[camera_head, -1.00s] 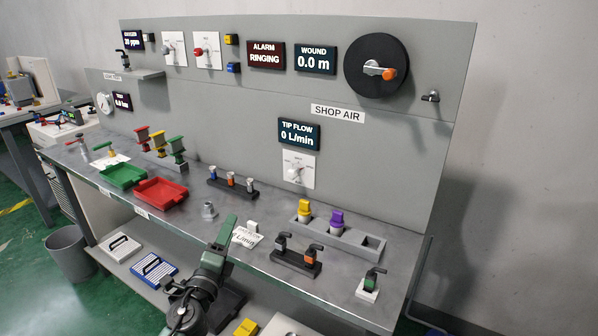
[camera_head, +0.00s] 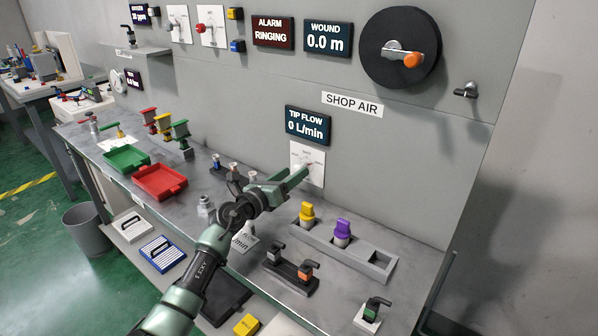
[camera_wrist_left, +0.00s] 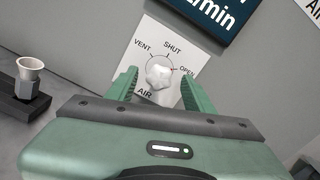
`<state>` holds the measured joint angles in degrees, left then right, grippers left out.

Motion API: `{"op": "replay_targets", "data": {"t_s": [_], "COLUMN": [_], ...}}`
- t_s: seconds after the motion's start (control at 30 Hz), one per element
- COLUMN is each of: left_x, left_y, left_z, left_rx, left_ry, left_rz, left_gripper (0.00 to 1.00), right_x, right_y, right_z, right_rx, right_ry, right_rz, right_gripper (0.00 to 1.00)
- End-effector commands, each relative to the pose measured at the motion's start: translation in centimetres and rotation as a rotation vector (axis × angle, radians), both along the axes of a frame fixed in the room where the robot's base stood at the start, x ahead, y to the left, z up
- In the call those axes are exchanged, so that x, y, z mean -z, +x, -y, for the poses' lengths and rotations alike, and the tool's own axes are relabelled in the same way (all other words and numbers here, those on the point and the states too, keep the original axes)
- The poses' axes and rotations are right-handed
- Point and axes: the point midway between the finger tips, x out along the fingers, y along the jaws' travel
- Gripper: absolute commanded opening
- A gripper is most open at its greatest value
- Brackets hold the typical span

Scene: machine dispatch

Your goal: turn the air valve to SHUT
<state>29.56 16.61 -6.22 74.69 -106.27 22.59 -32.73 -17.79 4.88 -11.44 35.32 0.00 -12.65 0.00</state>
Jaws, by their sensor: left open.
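The air valve is a white plate (camera_head: 312,158) on the grey wall panel below the tip flow display. In the left wrist view its pale round knob (camera_wrist_left: 158,72) sits among the labels VENT, SHUT and OPEN, with AIR below. I cannot tell for sure which label the knob points at. My left gripper (camera_head: 296,178) is in front of the plate and covers part of it. In the left wrist view its open green fingers (camera_wrist_left: 161,88) stand either side of the knob, with nothing clearly gripped. My right gripper is not in view.
The tip flow display (camera_head: 307,125) reads 0 L/min. The alarm display (camera_head: 273,32) reads RINGING. A grey holder (camera_head: 372,262) with yellow and purple pieces stands right of my arm. A black rack (camera_head: 290,277) is in front of it. Red (camera_head: 160,183) and green trays lie left.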

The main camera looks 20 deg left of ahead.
Motion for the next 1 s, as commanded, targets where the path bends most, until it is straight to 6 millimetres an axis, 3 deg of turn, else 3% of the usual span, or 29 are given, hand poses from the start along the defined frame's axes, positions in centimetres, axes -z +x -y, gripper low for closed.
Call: {"op": "replay_targets", "data": {"t_s": [0.2, 0.53, 0.57, 0.73, 1.0], "left_x": [0.1, 0.0, 0.0, 0.0, -0.1], "left_y": [2.4, 2.8, 2.8, 2.8, 2.8], "left_z": [0.9, 1.1, 1.1, 1.1, 1.0], "left_rx": [0.000, 0.001, 0.001, 0.000, 0.000], "left_ry": [-0.003, -0.002, -0.002, -0.002, -0.017], "left_rz": [0.000, 0.001, 0.001, 0.000, -0.006], "left_gripper": [0.52, 0.52, 0.47, 0.00, 0.00], "right_x": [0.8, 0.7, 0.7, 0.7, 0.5], "right_y": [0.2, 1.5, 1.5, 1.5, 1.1], "right_z": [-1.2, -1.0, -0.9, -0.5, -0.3], "right_rx": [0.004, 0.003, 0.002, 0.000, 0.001], "right_ry": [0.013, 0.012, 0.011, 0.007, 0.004], "right_rz": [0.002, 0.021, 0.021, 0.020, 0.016], "right_gripper": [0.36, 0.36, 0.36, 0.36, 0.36]}}
